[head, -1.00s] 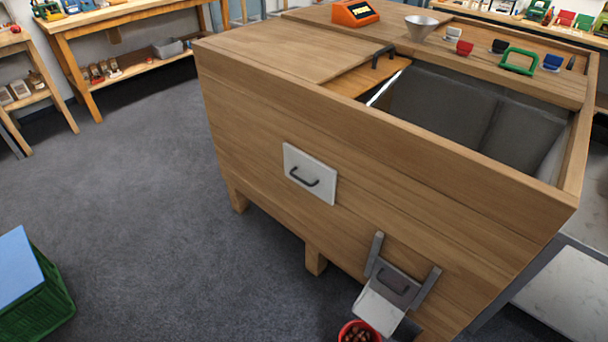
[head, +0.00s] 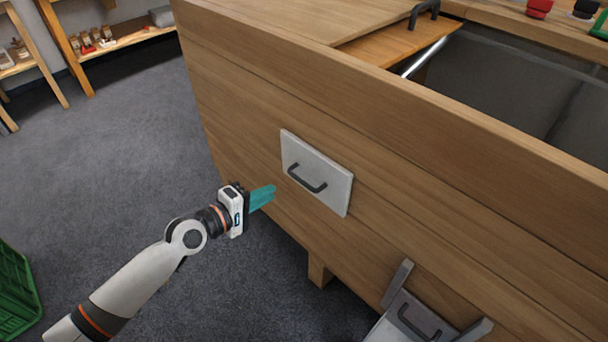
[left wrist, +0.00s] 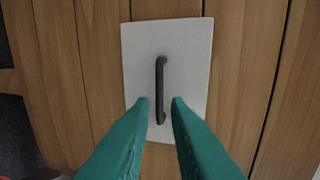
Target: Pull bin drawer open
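The bin drawer's white front panel (head: 333,178) is set in the wooden bin's front wall and looks closed, flush with the wood. Its dark bar handle (head: 306,180) sits on the panel. My left gripper (head: 262,197), with teal fingers, is to the left of the handle in the head view and apart from it. In the left wrist view the open fingers (left wrist: 160,103) point at the white panel (left wrist: 190,45), with the handle (left wrist: 160,85) upright between the tips in the picture. Nothing is held. My right gripper is not in view.
A grey chute with a handle (head: 420,318) is on the wooden bin (head: 460,190) at lower right. A green crate (head: 15,290) stands on the floor at far left. A bin leg (head: 319,271) stands below the drawer. Carpet in front is clear.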

